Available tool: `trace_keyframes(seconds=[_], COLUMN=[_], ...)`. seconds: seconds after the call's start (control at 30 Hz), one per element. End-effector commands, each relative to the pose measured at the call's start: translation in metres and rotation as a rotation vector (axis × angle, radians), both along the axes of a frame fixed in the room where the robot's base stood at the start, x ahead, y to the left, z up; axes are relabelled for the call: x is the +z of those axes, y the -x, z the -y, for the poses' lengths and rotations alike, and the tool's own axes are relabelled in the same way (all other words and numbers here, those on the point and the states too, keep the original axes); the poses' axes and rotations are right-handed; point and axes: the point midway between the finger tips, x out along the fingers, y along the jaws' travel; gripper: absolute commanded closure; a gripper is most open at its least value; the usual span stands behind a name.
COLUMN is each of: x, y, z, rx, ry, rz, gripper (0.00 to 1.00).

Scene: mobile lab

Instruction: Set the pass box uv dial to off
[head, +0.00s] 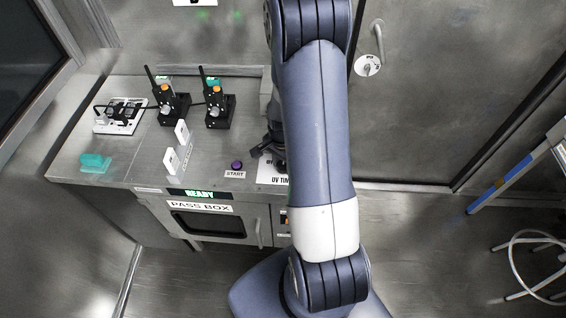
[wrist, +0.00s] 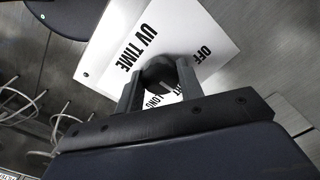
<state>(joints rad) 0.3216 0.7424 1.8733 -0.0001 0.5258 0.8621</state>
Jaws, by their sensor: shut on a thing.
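The UV dial (wrist: 158,73) is a dark round knob on a white plate marked "UV TIME" (wrist: 195,38). The plate carries the words "OFF" and "LONG" and a partly covered third word. My gripper (wrist: 160,80) is shut on the dial, with one finger on each side of it in the wrist view. The dial's pointing mark is hard to make out, so I cannot tell its setting. In the head view my gripper (head: 272,148) is at the plate (head: 268,174), partly behind my arm, and the dial is hidden. The pass box (head: 253,212) has a lit "READY" sign.
A purple START button (head: 237,165) is just left of the plate. Two black radios (head: 218,112), a white socket block (head: 120,116), white upright pieces (head: 172,160) and a teal item (head: 95,162) stand farther left on the steel top. A stool (head: 535,262) is at right.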

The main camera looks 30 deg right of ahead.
Motion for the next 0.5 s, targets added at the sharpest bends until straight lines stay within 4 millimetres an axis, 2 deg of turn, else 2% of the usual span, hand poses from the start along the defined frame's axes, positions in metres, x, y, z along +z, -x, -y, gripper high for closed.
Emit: trace_keyframes(seconds=[0.03,0.17,0.5], x=[0.0001,0.0002,-0.0010], y=[0.0000,0.0000,0.0000], z=[0.0000,0.0000,0.0001], rx=[0.000,0.000,0.054], ry=[0.000,0.000,0.000], rz=[0.000,0.000,0.000], gripper=[0.77,0.87,0.87])
